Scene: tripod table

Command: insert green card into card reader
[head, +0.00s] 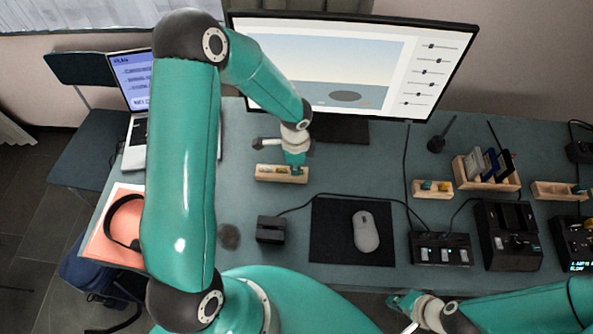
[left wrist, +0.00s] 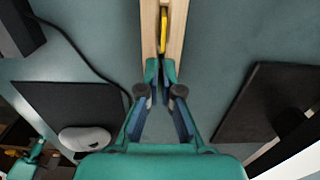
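My left gripper (head: 296,168) reaches down to a small wooden holder (head: 268,173) in front of the monitor. In the left wrist view, the tips of my left gripper (left wrist: 160,75) are close together at the near end of the wooden holder (left wrist: 147,30). A yellow item (left wrist: 164,30) lies in its slot. I cannot tell whether a thin item is between the tips; no green card is clearly seen there. A small black box with a cable (head: 270,230) stands nearby; I cannot tell whether it is the card reader. My right gripper (head: 408,312) is at the bottom edge, partly seen.
A mouse (head: 366,232) lies on a black mat (head: 330,245). At right stand a wooden rack (head: 489,182) of coloured cards, another wooden holder (head: 432,195), and black devices (head: 440,249) (head: 510,240). The monitor (head: 340,60) stands behind; a laptop (head: 135,85) is at left.

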